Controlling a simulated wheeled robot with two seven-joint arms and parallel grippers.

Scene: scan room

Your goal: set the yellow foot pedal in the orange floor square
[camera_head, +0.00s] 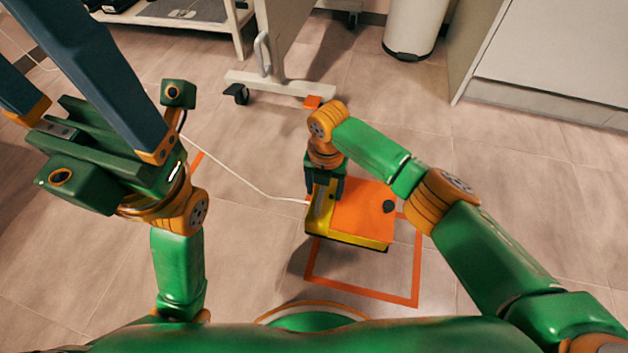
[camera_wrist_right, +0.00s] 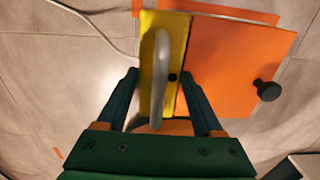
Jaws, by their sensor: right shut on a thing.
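The yellow foot pedal (camera_head: 348,241) has a yellow body, a wide orange plate, a black knob and a grey handle. My right gripper (camera_head: 324,190) is shut on it at its left, handle side. In the right wrist view the fingers (camera_wrist_right: 160,100) stand either side of the pedal's yellow strip (camera_wrist_right: 150,55) and handle. The orange floor square (camera_head: 417,262) is an outline on the floor. The pedal covers its far part in the head view; the near part is bare. Whether the pedal touches the floor is unclear. My left gripper (camera_head: 50,70) is open and empty, its fingertips cut off.
A white cable (camera_head: 240,180) runs from the pedal's left across the floor. A wheeled stand (camera_head: 280,86) is beyond the pedal. A white bin (camera_head: 415,25) and a white cabinet (camera_head: 550,50) stand at the back right.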

